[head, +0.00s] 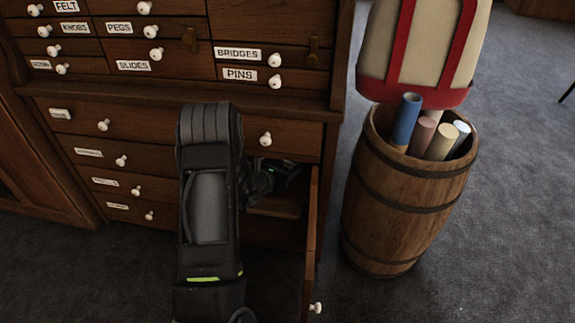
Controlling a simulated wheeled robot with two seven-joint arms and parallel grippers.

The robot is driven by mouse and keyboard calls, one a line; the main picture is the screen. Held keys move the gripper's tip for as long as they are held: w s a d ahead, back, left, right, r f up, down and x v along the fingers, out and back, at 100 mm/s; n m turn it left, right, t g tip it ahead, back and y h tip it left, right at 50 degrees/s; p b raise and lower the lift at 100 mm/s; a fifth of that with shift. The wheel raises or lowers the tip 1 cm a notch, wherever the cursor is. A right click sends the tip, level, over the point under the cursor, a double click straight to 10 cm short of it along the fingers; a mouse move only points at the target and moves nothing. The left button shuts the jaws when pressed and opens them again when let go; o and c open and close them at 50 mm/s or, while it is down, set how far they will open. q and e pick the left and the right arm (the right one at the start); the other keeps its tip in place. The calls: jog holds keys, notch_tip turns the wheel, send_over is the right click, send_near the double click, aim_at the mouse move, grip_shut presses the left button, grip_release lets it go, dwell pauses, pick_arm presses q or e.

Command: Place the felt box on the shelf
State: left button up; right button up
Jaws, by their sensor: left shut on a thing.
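My left arm reaches up from the bottom of the head view. My left gripper (275,178) is inside an open compartment at the lower right of the wooden cabinet. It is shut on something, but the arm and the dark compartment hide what. I cannot make out a felt box. A brown wooden shelf (276,208) shows just below the gripper. The compartment's door (311,240) stands swung open at its right side, with a white knob near the bottom. My right gripper is out of view.
The cabinet (145,88) has several small labelled drawers with white knobs, including FELT at the top left. A wooden barrel (395,205) with coloured rolls stands right of the door. A cream and red object (425,45) is behind it. Grey carpet is clear at far right.

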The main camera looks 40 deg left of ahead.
pick_arm(q)
jog(key=o, duration=1)
jog(key=shift+f, duration=0.15)
jog(key=o, duration=0.4)
jog(key=shift+o, duration=0.2)
jog(key=shift+r, duration=0.2)
jog(key=shift+s+r+p, duration=0.2)
jog(key=shift+p, duration=0.2)
jog(key=s+d+p, duration=0.1)
jog(key=s+p, duration=0.3)
jog(key=s, duration=0.8)
jog(key=shift+s+d, duration=0.25)
jog(key=shift+s, duration=0.1)
